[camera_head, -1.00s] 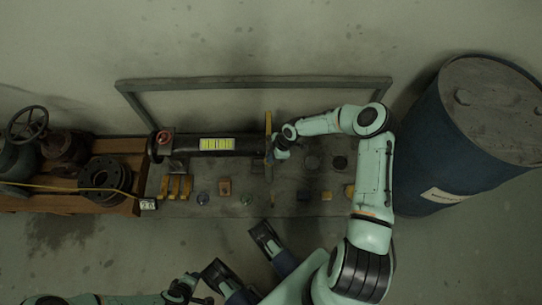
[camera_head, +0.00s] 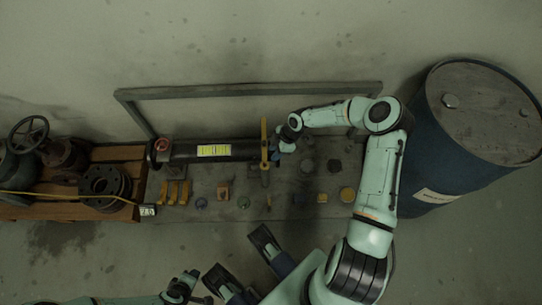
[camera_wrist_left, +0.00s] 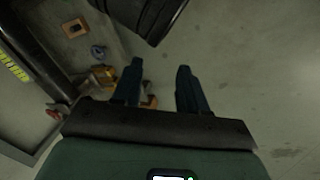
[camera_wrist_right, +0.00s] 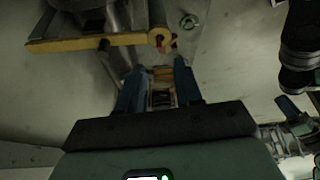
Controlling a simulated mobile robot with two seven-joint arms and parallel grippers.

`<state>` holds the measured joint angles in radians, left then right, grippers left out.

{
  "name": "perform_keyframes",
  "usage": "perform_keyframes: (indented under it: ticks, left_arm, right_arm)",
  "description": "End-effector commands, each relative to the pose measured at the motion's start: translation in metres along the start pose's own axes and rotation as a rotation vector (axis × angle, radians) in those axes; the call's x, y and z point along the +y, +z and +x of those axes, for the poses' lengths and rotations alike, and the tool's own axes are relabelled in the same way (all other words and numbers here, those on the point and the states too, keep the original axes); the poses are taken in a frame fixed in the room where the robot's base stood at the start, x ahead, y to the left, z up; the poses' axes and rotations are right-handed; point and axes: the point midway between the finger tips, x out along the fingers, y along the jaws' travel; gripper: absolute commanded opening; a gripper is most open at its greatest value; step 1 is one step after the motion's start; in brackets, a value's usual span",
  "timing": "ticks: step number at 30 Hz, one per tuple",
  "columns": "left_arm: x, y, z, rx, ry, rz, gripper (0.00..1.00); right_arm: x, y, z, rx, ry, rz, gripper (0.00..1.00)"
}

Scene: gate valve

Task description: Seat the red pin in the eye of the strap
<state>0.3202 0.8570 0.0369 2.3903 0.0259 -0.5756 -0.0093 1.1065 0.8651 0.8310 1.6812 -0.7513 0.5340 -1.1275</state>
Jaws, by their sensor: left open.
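The yellow strap (camera_head: 264,140) crosses the black pipe (camera_head: 190,151) near its right end. In the right wrist view the yellow strap (camera_wrist_right: 85,43) ends in a round eye (camera_wrist_right: 159,37). A small red patch (camera_wrist_right: 173,44) shows beside the eye; I cannot tell whether it is the red pin. My right gripper (camera_wrist_right: 159,67) is just right of the strap (camera_head: 277,149), its fingers pointing toward the eye. Brownish shapes show between its fingers; whether they are held or lie behind is unclear. My left gripper (camera_wrist_left: 160,65) is open and empty, away from the bench front.
A wooden crate (camera_head: 75,209) with a flange (camera_head: 104,185) stands left, a blue drum (camera_head: 485,110) right. A frame rail (camera_head: 230,91) runs behind.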

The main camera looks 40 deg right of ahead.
Motion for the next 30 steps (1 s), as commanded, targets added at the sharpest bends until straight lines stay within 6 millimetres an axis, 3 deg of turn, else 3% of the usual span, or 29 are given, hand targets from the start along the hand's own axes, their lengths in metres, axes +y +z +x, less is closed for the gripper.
perform_keyframes:
  ticks: [1,6,8,11,14,15,18,21,24,30]
  left_arm:
    - [0.002,0.004,-0.005,-0.012,0.001,0.002,0.43]
    - [0.004,0.014,-0.012,-0.043,0.003,0.004,0.43]
    - [0.004,0.016,-0.012,-0.049,0.003,0.004,0.43]
    - [0.004,0.017,-0.013,-0.052,0.003,0.004,0.43]
    - [0.004,0.017,-0.012,-0.052,0.003,0.004,0.43]
    - [0.004,0.017,-0.012,-0.052,0.003,0.004,0.43]
    - [0.004,0.017,-0.012,-0.052,0.003,0.004,0.43]
    - [0.004,0.017,-0.012,-0.051,0.003,0.004,0.43]
    - [0.004,0.017,-0.012,-0.051,0.003,0.004,0.43]
    - [0.004,0.017,-0.012,-0.051,0.003,0.004,0.43]
  right_arm:
    - [0.000,-0.001,-0.012,-0.001,0.001,0.000,0.35]
    - [0.000,-0.001,-0.028,0.000,0.000,0.001,0.35]
    - [-0.003,-0.004,-0.027,0.007,-0.005,0.011,0.35]
    - [-0.022,-0.025,-0.009,0.043,-0.029,0.081,0.35]
    - [-0.065,-0.063,0.026,0.095,-0.080,0.265,0.35]
    - [-0.088,-0.077,0.041,0.108,-0.104,0.373,0.35]
    - [-0.145,-0.096,0.069,0.096,-0.136,0.674,0.35]
    - [-0.191,-0.094,0.083,0.041,-0.110,0.959,0.35]
    - [-0.219,-0.079,0.084,-0.014,-0.035,1.183,0.35]
    - [-0.239,-0.053,0.076,-0.061,0.099,1.403,0.35]
